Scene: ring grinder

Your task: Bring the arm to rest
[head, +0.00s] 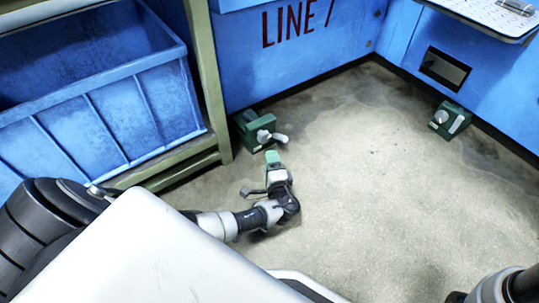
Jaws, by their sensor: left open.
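My left gripper (268,176) is in the lower middle of the head view, at the end of my left arm, which comes in from the left. It is open, held out over the bare concrete floor. A small teal-green piece shows at its tip; I cannot tell whether it is part of the finger. I see nothing clearly held. A dark piece of my right arm shows at the bottom right corner; its gripper is out of view.
A blue bin (100,105) stands on an olive frame (208,85) at left. Green blocks with grey handles (252,130) (449,119) sit by the blue walls (300,55). A clipboard (490,15) lies at top right. The floor (370,190) at centre is clear.

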